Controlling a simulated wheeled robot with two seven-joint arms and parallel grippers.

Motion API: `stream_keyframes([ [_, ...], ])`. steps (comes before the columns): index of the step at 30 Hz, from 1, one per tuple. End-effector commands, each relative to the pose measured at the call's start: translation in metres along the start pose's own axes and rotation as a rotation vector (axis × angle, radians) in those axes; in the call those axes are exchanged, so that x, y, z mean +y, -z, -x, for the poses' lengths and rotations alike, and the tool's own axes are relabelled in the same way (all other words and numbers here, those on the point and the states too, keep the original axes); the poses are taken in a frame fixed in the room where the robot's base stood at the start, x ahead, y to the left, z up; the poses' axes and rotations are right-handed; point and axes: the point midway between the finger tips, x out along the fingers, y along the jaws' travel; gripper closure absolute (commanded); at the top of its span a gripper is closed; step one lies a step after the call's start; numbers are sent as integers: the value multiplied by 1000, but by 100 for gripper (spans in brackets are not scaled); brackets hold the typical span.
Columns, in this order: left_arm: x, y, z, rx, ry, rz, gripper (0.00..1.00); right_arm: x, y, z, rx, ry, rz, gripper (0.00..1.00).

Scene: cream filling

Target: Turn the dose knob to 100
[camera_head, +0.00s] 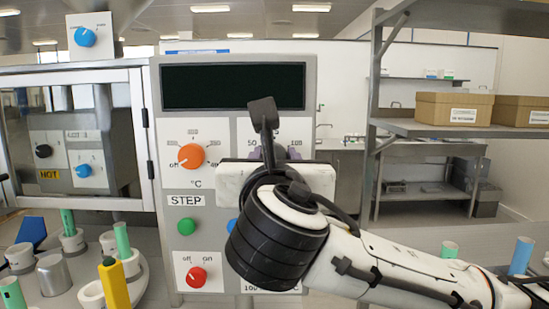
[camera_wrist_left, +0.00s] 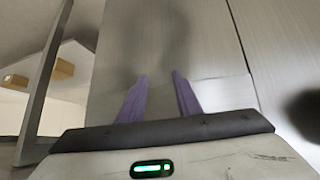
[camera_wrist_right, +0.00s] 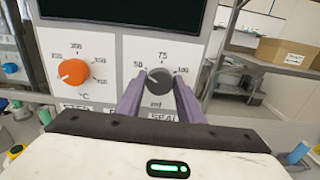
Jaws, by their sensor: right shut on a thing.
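The dose knob (camera_wrist_right: 159,74) is dark grey and sits on a white plate marked 50, 75, 100 and ml. My right gripper (camera_wrist_right: 160,88) is shut on it, a purple finger on either side. I cannot clearly make out where its pointer stands. In the head view my right wrist (camera_head: 275,235) covers the knob and most of its plate; the 50 and 100 marks show at the top. My left gripper (camera_wrist_left: 160,85) is open and empty in its wrist view, before a blurred grey metal surface. It is not in the head view.
An orange temperature knob (camera_head: 191,156) sits left of the dose plate, with a green button (camera_head: 187,226) and a red off/on knob (camera_head: 197,276) below. A dark screen (camera_head: 233,86) is above. Cups and a yellow bottle (camera_head: 114,284) stand at left; shelves with cardboard boxes (camera_head: 453,108) at right.

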Motion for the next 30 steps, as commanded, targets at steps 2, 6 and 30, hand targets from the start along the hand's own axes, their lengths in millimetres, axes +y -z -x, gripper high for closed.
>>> stream_keyframes([
  [2,0,-1,-1,0,0,0,69,0,1,0,1,1,-27,88],
  [6,0,-2,-2,-1,0,0,69,-1,1,0,1,1,-103,88],
  [30,-1,-13,-12,-3,0,0,69,-3,4,0,3,2,-839,88],
])
